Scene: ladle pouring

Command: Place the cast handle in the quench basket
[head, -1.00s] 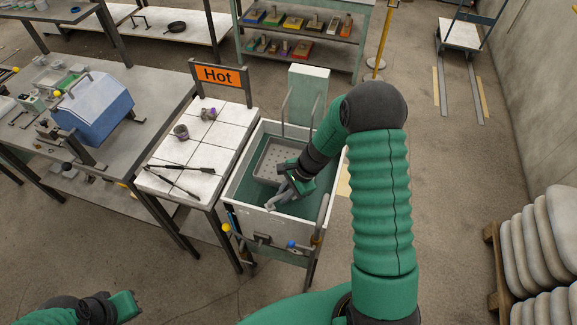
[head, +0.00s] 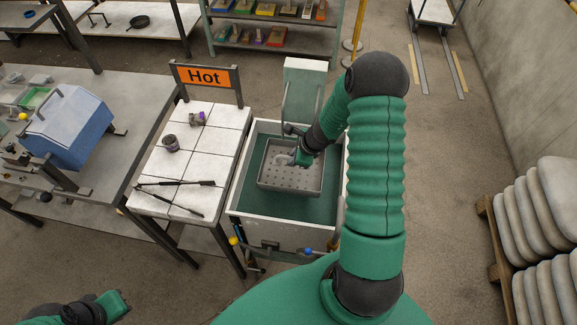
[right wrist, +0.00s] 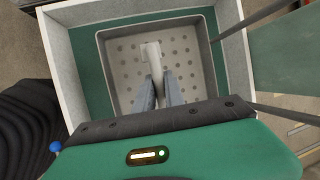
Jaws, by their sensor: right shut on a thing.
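The quench basket (head: 290,178) is a grey perforated tray inside the white-walled tank; it fills the middle of the right wrist view (right wrist: 213,65). My right gripper (head: 294,157) is over the basket, towards its back part. In the right wrist view my right gripper (right wrist: 160,88) is shut on the pale grey cast handle (right wrist: 151,55), which sticks out past the fingertips above the perforated floor. Whether the handle touches the floor I cannot tell. My left gripper (head: 118,304) is low at the left of the head view, away from the tank; its fingers are not clear.
The tank (head: 270,229) has raised white walls around the basket, with thin upright rods at its back. The white tiled table with the Hot sign (head: 205,77) stands left of it, bearing tongs (head: 170,198) and small cups (head: 171,143). A blue box (head: 68,128) is further left.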

